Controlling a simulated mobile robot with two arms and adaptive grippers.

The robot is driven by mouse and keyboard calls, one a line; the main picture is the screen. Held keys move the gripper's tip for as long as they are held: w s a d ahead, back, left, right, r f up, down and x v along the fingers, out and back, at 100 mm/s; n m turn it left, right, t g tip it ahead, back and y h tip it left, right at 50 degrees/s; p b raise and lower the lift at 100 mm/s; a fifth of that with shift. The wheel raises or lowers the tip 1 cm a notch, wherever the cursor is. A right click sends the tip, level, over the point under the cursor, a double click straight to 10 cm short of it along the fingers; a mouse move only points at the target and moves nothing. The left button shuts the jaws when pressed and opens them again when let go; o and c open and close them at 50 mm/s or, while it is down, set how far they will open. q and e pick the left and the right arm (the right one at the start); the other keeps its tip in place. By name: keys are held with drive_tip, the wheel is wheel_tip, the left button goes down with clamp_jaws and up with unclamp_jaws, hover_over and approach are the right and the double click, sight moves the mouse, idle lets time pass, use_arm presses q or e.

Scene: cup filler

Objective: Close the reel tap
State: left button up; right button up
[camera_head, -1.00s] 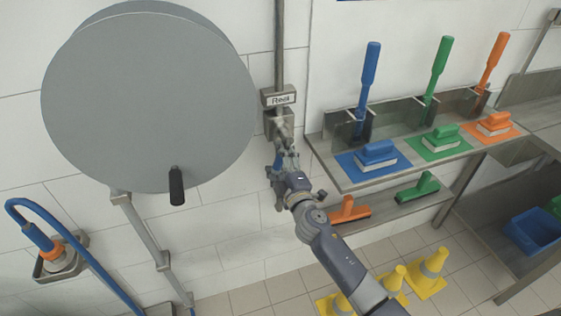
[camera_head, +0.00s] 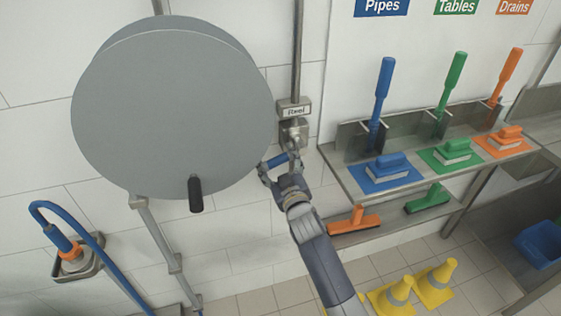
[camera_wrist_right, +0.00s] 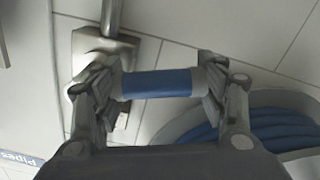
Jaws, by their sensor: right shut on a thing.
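The reel tap (camera_head: 293,133) is a grey metal valve on the wall pipe, right of the big reel, under a small label plate (camera_head: 294,108). Its blue lever handle (camera_head: 277,160) slants down to the left from the valve. My right gripper (camera_head: 279,168) is at this handle, coming from below. In the right wrist view, the blue handle (camera_wrist_right: 160,83) lies crosswise between the two fingers of my right gripper (camera_wrist_right: 160,88), which press on its ends. The fingers partly hide the handle's ends. My left gripper is not in view.
The grey reel disc (camera_head: 172,110) with a black knob (camera_head: 195,194) is close on the left. A steel shelf (camera_head: 350,185) with brushes and scrubbers is close on the right. Yellow cones (camera_head: 435,284) stand on the floor. A blue hose (camera_head: 110,265) hangs lower left.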

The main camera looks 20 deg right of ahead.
drive_tip(key=shift+a+r+m+p, duration=0.15)
drive_tip(key=shift+r+m+p, duration=0.45)
drive_tip(key=shift+m, duration=0.4)
drive_tip(key=shift+a+r+m+p, duration=0.1)
drive_tip(key=shift+r+m+p, duration=0.3)
drive_tip(key=shift+r+m, duration=0.45)
drive_tip(key=shift+f, duration=0.15)
drive_tip(key=o, duration=1.5)
drive_tip(key=shift+f, duration=0.1)
drive_tip(key=s, duration=1.2)
drive_tip(key=shift+d, duration=0.25)
